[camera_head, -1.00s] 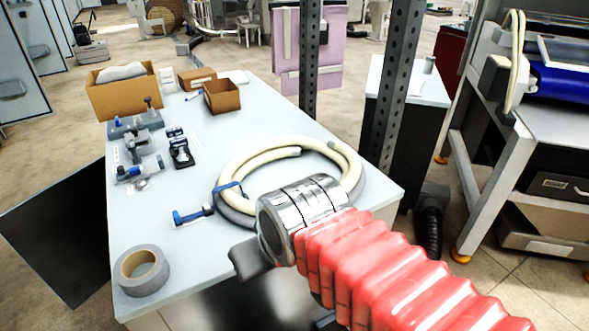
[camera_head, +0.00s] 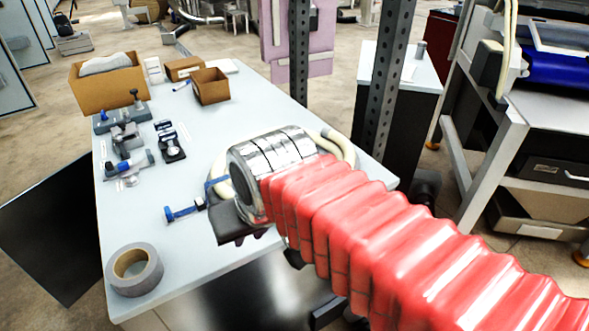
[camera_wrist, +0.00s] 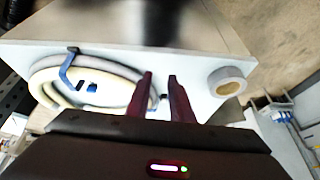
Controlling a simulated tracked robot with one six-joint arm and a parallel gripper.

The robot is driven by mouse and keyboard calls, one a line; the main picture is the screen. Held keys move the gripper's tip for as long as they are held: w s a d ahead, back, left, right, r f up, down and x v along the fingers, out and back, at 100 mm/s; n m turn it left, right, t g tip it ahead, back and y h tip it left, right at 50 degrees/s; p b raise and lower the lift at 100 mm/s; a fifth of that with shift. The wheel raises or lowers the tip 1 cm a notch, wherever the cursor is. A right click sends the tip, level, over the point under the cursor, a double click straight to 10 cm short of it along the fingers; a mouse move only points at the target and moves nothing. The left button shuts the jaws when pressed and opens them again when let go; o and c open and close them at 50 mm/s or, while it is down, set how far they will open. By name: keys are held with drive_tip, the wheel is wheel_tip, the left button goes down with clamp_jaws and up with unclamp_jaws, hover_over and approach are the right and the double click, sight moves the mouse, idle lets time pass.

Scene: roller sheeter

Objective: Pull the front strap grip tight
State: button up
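A cream and grey hose coil (camera_head: 340,146) lies on the pale table, mostly hidden behind my arm. A blue strap (camera_head: 215,183) crosses its left side, and a blue and dark strap grip (camera_head: 184,212) lies on the table just left of it. In the wrist view the coil (camera_wrist: 45,95) is left of my gripper (camera_wrist: 160,78), with a blue strap (camera_wrist: 68,68) across it. I cannot tell whether this is the same strap. My gripper's two dark fingers are apart. A small dark bit shows between them; what it is cannot be told.
A grey tape roll (camera_head: 133,268) sits at the table's front left corner. Clamps and small fittings (camera_head: 128,146) and cardboard boxes (camera_head: 108,85) stand farther back. A dark perforated post (camera_head: 387,85) rises beyond the table's right side. The table's middle left is fairly clear.

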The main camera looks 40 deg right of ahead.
drive_tip(key=w+d+r+m+g, duration=0.1)
drive_tip(key=w+d+r+m, duration=0.35)
drive_tip(key=w, duration=0.35)
drive_tip(key=w+d+f+m+g, duration=0.2)
drive_tip(key=w+d+m, duration=0.4)
drive_tip(key=d, duration=0.4)
drive_tip(key=w+d+f+m+g, duration=0.2)
drive_tip(key=w+d+m, duration=0.4)
drive_tip(key=w+d, duration=0.3)
drive_tip(key=shift+d+m, duration=0.35)
drive_tip(key=shift+d, duration=0.7)
wheel_tip(320, 180, down, 14)
drive_tip(key=shift+r, duration=0.1)
drive_tip(key=shift+c, duration=0.4)
clamp_jaws()
